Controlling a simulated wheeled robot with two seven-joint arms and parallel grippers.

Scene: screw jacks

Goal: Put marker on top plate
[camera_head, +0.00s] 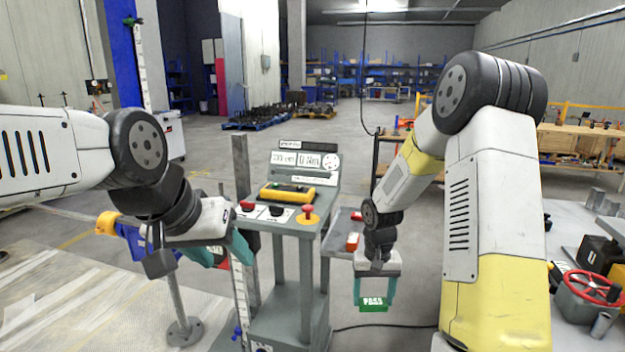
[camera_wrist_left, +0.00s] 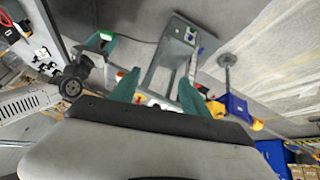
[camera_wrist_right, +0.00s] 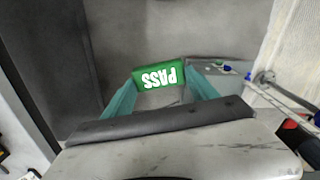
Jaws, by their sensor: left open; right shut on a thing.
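The marker also shows between the teal fingers in the right wrist view (camera_wrist_right: 158,77), and small in the left wrist view (camera_wrist_left: 106,36). My left gripper (camera_head: 226,252) is open left of the console, with nothing clearly between its fingers. I cannot tell for sure which surface is the top plate. A jack with a red handwheel (camera_head: 590,288) stands at the right edge, partly cut off.
The grey console (camera_head: 306,222) bears a yellow device (camera_head: 287,193) and a red mushroom button (camera_head: 308,213). A thin post on a round base (camera_head: 184,332) stands under my left arm. A black cable lies on the floor.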

